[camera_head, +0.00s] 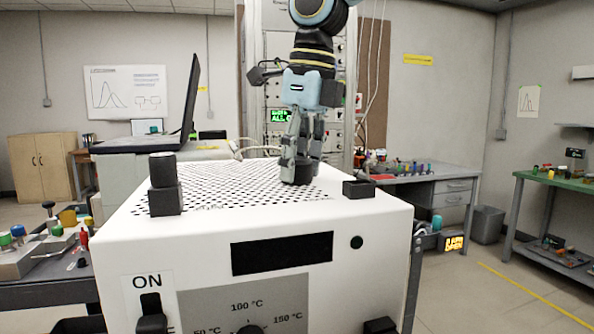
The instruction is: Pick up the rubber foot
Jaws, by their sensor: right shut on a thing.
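The rubber foot (296,174) is a short black round piece at the perforated top of the white classifier box (225,215). My right gripper (301,160) points down over it, with its fingers closed around it. The fingers hide part of the foot, and I cannot tell whether its underside touches the box top. My left gripper is not in view.
A black block with a cylinder on it (164,185) stands at the box top's left front. A small black block (358,188) sits at its right edge. A laptop (185,110) stands behind left. Benches with small parts flank the box.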

